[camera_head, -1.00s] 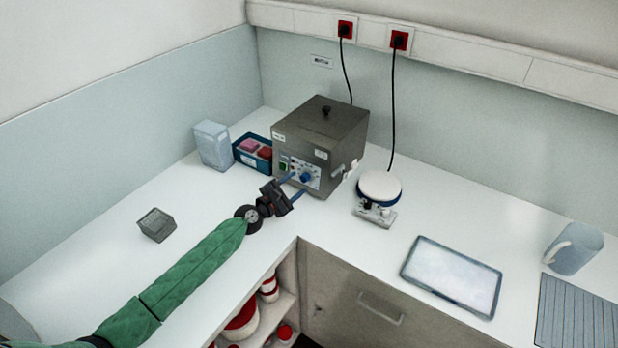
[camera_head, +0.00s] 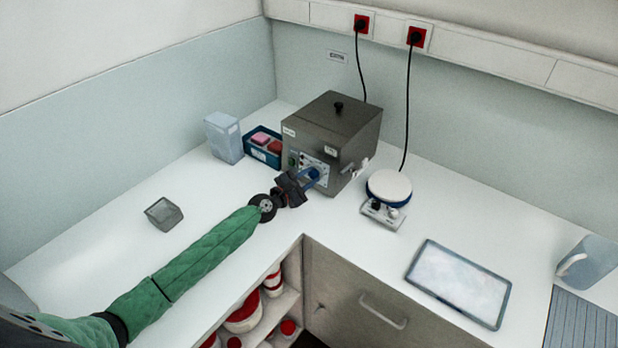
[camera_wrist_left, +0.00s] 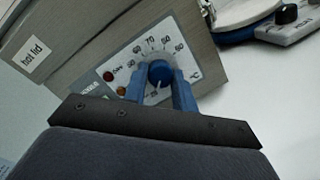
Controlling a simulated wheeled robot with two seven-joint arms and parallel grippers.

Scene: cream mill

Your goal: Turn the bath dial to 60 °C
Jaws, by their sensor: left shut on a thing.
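The water bath (camera_head: 330,135) is a dark grey box with a lid knob on the counter. Its front panel carries the blue round bath dial (camera_wrist_left: 160,73), ringed by a printed °C scale in the left wrist view. My left gripper (camera_head: 309,178) is at the panel with its blue fingers on both sides of the dial, shut on it. In the left wrist view the gripper (camera_wrist_left: 160,84) fingers partly cover the scale. The numbers 60 and 70 show above the dial. I cannot surely read the dial's setting. My right gripper is not in view.
A blue tray (camera_head: 248,153) with pink and red items and a pale container (camera_head: 223,137) stand left of the bath. A white-topped hotplate (camera_head: 389,188) stands to its right. A small grey box (camera_head: 163,214) and a tablet-like tray (camera_head: 459,284) lie on the counter.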

